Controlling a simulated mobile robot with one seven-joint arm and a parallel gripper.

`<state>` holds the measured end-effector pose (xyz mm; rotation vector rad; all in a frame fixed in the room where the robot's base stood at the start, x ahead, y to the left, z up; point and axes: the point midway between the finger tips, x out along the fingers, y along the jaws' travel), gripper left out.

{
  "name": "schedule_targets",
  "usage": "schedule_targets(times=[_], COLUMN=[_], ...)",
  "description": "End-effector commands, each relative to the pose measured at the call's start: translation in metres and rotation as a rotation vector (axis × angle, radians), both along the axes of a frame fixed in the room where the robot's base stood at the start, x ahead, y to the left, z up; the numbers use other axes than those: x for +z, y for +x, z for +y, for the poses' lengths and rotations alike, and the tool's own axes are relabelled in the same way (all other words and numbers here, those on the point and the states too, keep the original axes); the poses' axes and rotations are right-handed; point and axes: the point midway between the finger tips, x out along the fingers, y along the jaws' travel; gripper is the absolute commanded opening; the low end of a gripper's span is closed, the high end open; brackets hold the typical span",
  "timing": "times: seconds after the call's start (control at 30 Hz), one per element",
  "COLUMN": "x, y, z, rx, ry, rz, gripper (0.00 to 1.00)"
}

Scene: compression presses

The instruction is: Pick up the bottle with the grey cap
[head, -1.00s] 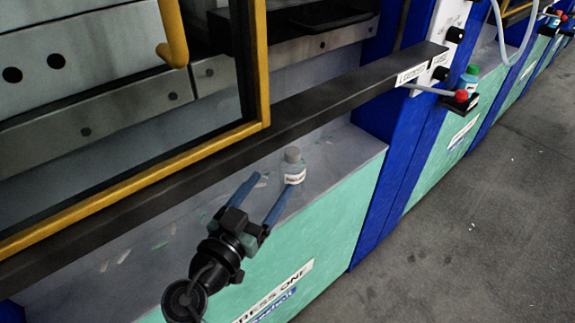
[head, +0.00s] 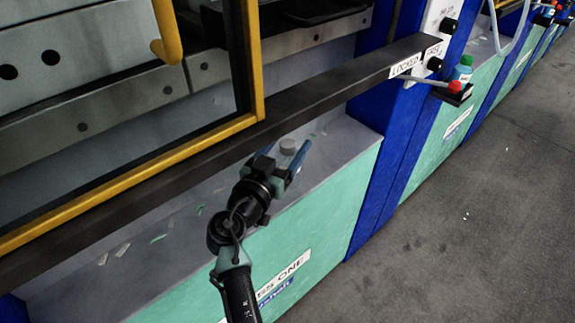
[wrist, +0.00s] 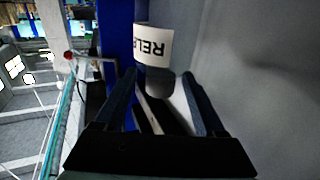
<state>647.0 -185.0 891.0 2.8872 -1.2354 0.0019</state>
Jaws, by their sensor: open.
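The bottle with the grey cap (head: 288,147) stands on the grey ledge of the near press; only its cap shows clearly in the head view, the rest being hidden by my gripper. In the wrist view the bottle's white label (wrist: 153,45) shows upside down, with letters starting "RELE". My gripper (head: 290,146) is open, its two blue fingers on either side of the bottle. In the wrist view the fingers (wrist: 158,78) also flank the bottle's grey cap end, with no clear contact visible.
A dark bar (head: 230,135) with a "LOCKED" label runs above the ledge, close to my gripper. A yellow-framed guard (head: 175,160) is at the left.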

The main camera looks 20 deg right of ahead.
Motion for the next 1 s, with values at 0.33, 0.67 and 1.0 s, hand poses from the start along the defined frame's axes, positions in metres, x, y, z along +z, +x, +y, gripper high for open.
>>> schedule_targets(times=[0.33, 0.67, 1.0], x=[0.0001, 0.0001, 0.0012], y=[-0.0003, -0.0003, -0.0006], z=[0.0004, 0.0005, 0.0004], rx=[0.0, 0.0, 0.0], ry=[0.0, 0.001, 0.0], rz=[0.0, -0.001, -0.001], gripper=[0.25, 0.0, 0.0])
